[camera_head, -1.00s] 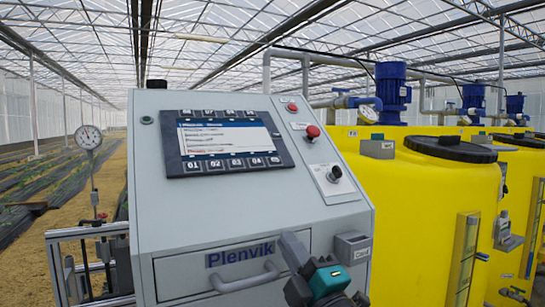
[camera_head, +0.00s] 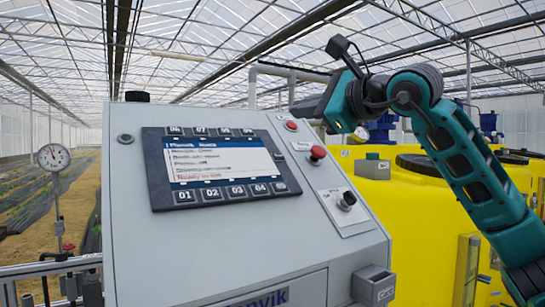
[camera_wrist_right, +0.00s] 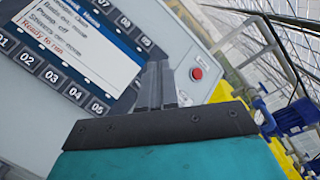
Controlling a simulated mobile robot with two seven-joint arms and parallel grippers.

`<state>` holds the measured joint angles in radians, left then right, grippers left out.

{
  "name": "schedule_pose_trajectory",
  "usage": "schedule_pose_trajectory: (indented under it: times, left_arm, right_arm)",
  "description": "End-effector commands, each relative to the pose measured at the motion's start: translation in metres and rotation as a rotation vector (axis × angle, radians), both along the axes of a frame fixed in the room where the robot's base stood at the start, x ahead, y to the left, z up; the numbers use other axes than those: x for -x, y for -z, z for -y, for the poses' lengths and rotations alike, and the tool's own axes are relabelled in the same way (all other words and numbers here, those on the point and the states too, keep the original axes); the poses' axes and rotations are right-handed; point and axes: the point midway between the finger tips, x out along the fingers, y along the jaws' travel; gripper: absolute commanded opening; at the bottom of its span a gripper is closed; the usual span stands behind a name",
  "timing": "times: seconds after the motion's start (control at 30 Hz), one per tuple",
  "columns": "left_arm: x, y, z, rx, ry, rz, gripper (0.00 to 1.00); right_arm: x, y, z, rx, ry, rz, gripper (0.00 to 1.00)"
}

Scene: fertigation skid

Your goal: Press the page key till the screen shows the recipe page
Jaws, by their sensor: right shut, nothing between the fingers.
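The console's screen (camera_head: 209,159) shows a blue header and several text lines. I cannot tell which is the page key. My right gripper (camera_head: 297,108) is raised beside the panel's upper right edge, apart from the keys. Its fingers (camera_wrist_right: 155,85) are shut and empty. My left gripper is not in view.
A red mushroom button (camera_head: 317,154), a smaller red button (camera_head: 291,125) and a black selector knob (camera_head: 348,199) sit right of the screen. A grey holder (camera_head: 373,285) juts from the lower right front. Yellow tanks (camera_head: 415,220) stand behind on the right.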

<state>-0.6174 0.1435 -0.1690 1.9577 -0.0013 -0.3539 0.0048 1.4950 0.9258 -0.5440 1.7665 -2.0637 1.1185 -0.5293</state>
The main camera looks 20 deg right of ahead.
Motion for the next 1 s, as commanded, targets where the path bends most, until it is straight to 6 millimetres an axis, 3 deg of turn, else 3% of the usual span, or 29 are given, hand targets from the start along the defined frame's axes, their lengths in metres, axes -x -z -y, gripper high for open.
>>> schedule_pose_trajectory:
  times: [0.47, 1.0]
  left_arm:
    - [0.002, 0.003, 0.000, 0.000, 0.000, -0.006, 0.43]
    - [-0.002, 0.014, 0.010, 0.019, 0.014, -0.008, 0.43]
  right_arm:
    - [-0.001, 0.000, 0.005, 0.012, 0.023, 0.002, 0.00]
    - [-0.045, 0.050, -0.001, 0.011, 0.021, 0.000, 0.00]
